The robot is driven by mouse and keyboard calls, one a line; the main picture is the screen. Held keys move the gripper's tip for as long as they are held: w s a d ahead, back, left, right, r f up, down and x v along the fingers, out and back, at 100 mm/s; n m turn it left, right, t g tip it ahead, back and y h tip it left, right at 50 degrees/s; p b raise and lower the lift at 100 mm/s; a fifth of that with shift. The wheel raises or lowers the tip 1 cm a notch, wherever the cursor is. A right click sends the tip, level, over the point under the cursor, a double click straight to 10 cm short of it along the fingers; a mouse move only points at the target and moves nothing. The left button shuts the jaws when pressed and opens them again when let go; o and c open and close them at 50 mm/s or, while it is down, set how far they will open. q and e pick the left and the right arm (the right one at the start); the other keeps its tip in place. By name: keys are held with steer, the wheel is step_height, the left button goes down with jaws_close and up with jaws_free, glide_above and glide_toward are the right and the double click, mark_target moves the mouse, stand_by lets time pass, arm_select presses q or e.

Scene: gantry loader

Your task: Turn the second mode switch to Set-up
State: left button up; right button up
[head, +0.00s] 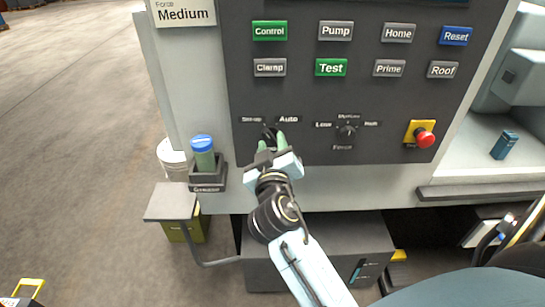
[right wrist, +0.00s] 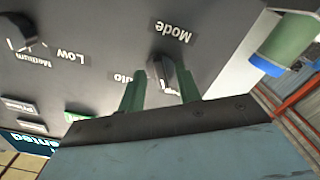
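The mode switch (head: 268,131) is a small dark knob on the grey panel, between the labels Set-up and Auto. In the right wrist view the switch (right wrist: 165,71) sits beside the Mode label. My right gripper (head: 271,141) is at the switch, with its two green fingers apart on either side of the knob. The right wrist view shows the gripper (right wrist: 158,72) with gaps beside the knob; I cannot tell whether a finger touches it. The fingers partly hide the knob and its labels, so its pointing direction is unclear. My left gripper is not in view.
A Force selector (head: 347,131) is right of the switch, and a red emergency button (head: 425,140) further right. Labelled buttons, such as Test (head: 331,67), are above. A blue-capped green bottle (head: 203,152) stands in a holder at left. Open floor lies left.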

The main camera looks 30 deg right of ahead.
steer(key=b+v, duration=0.3)
steer(key=v, duration=1)
